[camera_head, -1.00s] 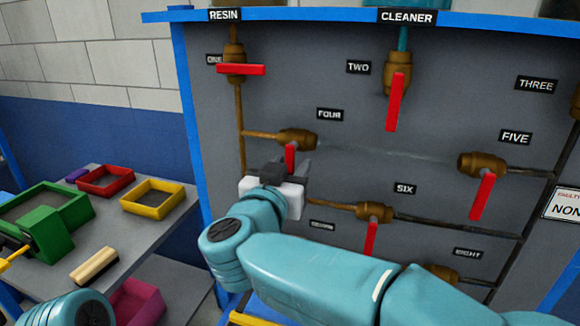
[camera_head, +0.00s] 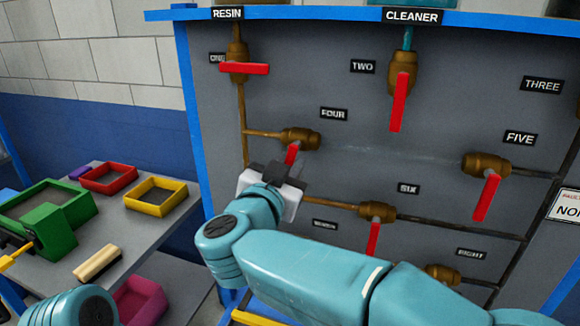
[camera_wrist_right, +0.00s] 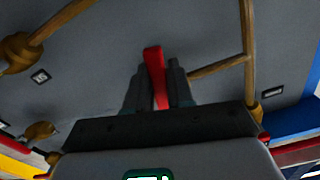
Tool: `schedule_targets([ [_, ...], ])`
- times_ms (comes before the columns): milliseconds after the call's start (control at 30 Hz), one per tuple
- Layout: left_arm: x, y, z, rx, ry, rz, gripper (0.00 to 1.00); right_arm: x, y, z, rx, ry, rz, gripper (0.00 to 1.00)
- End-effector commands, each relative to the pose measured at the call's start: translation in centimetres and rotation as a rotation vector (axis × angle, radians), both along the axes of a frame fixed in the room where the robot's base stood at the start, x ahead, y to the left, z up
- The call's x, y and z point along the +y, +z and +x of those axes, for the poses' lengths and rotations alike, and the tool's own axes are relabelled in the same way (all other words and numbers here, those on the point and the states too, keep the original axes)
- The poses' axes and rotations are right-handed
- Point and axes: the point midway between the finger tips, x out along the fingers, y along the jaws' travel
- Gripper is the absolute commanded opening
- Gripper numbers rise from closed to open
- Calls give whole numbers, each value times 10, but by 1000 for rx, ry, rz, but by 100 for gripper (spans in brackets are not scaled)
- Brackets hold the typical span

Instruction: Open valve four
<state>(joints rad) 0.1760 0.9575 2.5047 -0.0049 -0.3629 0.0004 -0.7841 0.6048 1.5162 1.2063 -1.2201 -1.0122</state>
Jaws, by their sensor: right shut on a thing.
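Valve four is a brass valve (camera_head: 300,138) below the FOUR label (camera_head: 334,114) on the grey panel. Its red handle (camera_head: 292,154) points down, its lower end slightly to the left, and is partly hidden by my gripper. My right gripper (camera_head: 284,170) is at the lower part of this handle. In the right wrist view, the red handle (camera_wrist_right: 153,62) stands between the two dark fingers (camera_wrist_right: 160,85), which are shut on it. My left gripper is not in view; only a teal part of my left arm shows at the bottom left.
Other red-handled valves surround it: one (camera_head: 244,69) at upper left, two (camera_head: 400,100) above right, five (camera_head: 486,195) at right, six (camera_head: 374,238) below right. A side table (camera_head: 130,230) at left holds green, red and yellow bins.

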Motion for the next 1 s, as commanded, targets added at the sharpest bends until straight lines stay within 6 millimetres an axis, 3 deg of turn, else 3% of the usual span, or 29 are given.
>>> schedule_targets([
  [100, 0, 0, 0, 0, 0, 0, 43, 0, 1, 0, 0, 1, 0, 0],
  [133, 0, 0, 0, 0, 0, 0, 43, 0, 1, 0, 0, 1, -1, 32],
  [167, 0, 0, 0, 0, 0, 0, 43, 0, 1, 0, 0, 1, -1, 41],
  [567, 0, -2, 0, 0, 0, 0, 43, 4, 0, -8, 0, 3, -3, 43],
  [667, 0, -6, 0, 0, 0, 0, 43, 9, 0, -25, -1, 5, -3, 43],
  [1000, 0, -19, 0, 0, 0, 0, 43, 37, -1, -110, -2, 7, -2, 43],
])
